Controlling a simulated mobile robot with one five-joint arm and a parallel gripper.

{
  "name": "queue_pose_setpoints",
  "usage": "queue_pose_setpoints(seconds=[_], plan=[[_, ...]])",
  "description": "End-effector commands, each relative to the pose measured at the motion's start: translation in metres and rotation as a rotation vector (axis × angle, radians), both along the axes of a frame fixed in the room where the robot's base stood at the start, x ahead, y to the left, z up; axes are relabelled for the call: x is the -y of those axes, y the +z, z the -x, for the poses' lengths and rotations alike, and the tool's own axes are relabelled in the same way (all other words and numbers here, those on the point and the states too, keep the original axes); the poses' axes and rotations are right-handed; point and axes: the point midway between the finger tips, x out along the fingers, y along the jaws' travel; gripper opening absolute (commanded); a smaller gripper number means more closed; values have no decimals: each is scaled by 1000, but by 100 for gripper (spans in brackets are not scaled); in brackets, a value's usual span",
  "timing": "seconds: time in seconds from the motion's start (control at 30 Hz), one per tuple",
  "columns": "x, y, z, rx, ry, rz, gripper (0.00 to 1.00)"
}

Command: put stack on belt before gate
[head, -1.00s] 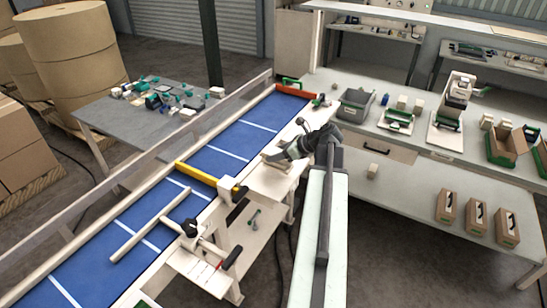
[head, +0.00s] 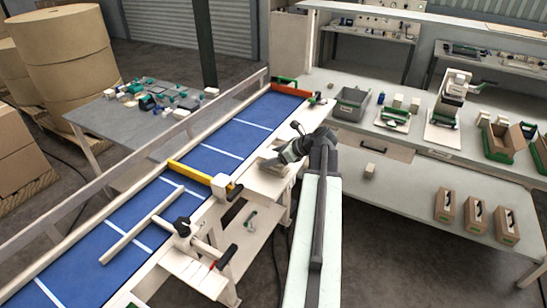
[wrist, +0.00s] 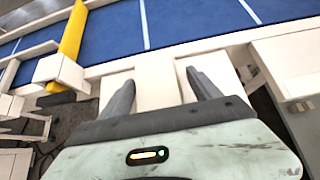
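My gripper (wrist: 160,95) is low over the cream side ledge (head: 262,184) beside the blue belt (head: 236,137). In the wrist view its two dark fingers stand apart, with a pale block-like shape (wrist: 156,88) between them and gaps on both sides. I cannot tell whether this shape is the stack or part of the ledge. In the head view my gripper (head: 284,157) hides most of that spot. A yellow gate bar (head: 203,175) crosses the belt to the left; it also shows in the wrist view (wrist: 72,35). A red-orange bar (head: 291,90) crosses the belt's far end.
A pale diagonal bar (head: 142,227) lies over the near belt. A black-knobbed clamp (head: 183,227) and red handle (head: 226,257) sit at its side. The right bench (head: 405,148) holds a grey bin (head: 352,103) and boxes. The belt between the yellow and red bars is clear.

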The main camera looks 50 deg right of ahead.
Motion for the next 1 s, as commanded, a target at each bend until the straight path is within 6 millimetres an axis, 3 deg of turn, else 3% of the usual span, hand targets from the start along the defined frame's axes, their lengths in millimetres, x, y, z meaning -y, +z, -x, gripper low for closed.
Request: queue_pose_setpoints(seconds=[0.27,0.7,1.0], plan=[[1,8,0,0,-1,1,72],[20,70,78,0,-4,0,72],[24,77,94,0,-1,0,72]])
